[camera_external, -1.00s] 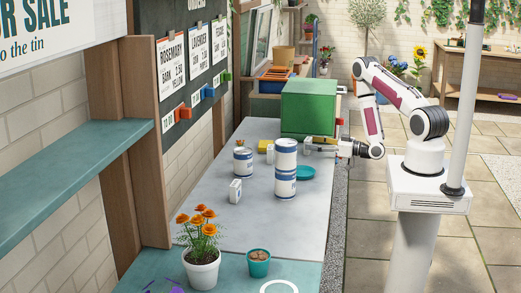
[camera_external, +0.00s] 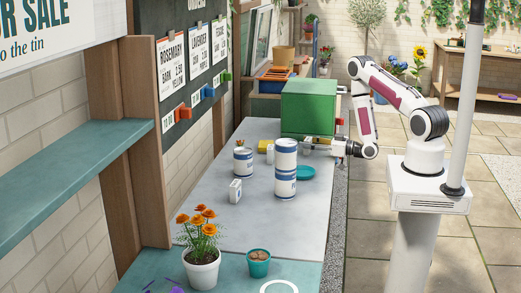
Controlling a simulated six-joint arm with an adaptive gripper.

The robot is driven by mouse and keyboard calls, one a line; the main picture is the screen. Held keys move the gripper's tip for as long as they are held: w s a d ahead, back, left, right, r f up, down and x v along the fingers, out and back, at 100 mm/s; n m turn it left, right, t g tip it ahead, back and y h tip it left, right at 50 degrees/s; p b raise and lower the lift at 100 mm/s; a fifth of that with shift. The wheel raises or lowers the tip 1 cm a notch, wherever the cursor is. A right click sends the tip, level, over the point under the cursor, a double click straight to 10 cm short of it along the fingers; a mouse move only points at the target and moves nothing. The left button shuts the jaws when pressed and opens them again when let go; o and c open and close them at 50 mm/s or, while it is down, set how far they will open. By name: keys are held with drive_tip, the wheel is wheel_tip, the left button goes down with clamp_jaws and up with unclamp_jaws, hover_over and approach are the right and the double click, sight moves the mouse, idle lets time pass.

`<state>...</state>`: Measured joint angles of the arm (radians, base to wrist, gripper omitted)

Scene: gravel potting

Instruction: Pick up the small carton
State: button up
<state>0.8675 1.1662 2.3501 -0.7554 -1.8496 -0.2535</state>
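A small white carton (camera_external: 235,190) with dark markings stands upright on the grey worktop, left of the tall white-and-blue tin stack. Another small white box (camera_external: 270,155) stands farther back, partly hidden by the tall tins; I cannot tell which one the task means. My gripper (camera_external: 309,145) reaches in from the right, low over the back of the worktop, near the green box. A pale item shows at its fingertips, but it is too small to tell whether it is held. The gripper is well apart from the front carton.
Tall white-and-blue tins (camera_external: 285,170) stand mid-worktop, with a shorter tin (camera_external: 243,161) to the left. A green box (camera_external: 307,107) blocks the back. Marigolds (camera_external: 201,270) and a small teal pot (camera_external: 259,264) are in front. The worktop's front right is clear.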

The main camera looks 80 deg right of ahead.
sight(308, 139)
drive_tip(key=c, duration=0.5)
drive_tip(key=shift+o, duration=0.2)
drive_tip(key=shift+r, duration=0.15)
drive_tip(key=shift+r, duration=4.8)
